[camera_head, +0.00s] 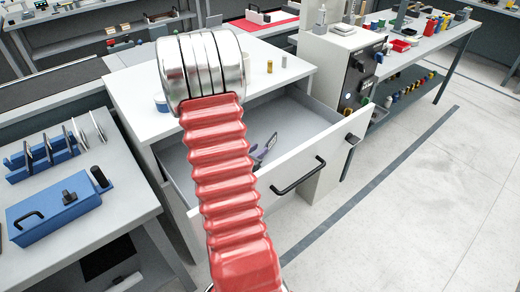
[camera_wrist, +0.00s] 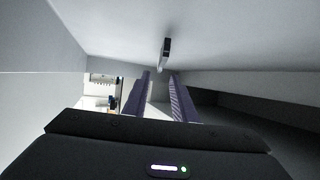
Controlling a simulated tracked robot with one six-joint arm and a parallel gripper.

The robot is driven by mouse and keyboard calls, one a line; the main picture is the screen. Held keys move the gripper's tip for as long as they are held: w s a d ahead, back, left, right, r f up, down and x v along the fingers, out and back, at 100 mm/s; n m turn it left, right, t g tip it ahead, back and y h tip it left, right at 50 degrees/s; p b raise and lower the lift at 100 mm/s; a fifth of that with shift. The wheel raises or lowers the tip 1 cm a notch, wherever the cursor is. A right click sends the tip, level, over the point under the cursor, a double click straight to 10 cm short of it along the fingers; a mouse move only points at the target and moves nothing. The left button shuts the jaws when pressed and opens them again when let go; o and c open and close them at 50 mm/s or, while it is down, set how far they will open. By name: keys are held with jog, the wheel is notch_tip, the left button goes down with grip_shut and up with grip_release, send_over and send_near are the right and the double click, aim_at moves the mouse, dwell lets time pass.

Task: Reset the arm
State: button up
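My arm, red and ribbed with a silver joint, rises through the middle of the head view and hides part of the bench and drawer. My gripper (camera_head: 264,149) shows small and purple-grey beside the arm, over the inside of the open white drawer (camera_head: 310,152). In the wrist view its two purple fingers (camera_wrist: 160,78) stand apart with nothing seen between them. Pale panels surround them closely. A small dark fitting (camera_wrist: 165,52) lies beyond the fingertips; I cannot tell what it is.
The drawer front has a black handle (camera_head: 298,176). A white bench (camera_head: 289,77) stands behind it, with a control box (camera_head: 360,75) to the right. A blue case (camera_head: 55,208) and blue rack (camera_head: 42,155) sit on the left table. Floor at right is clear.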

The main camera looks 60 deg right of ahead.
dwell(0.9)
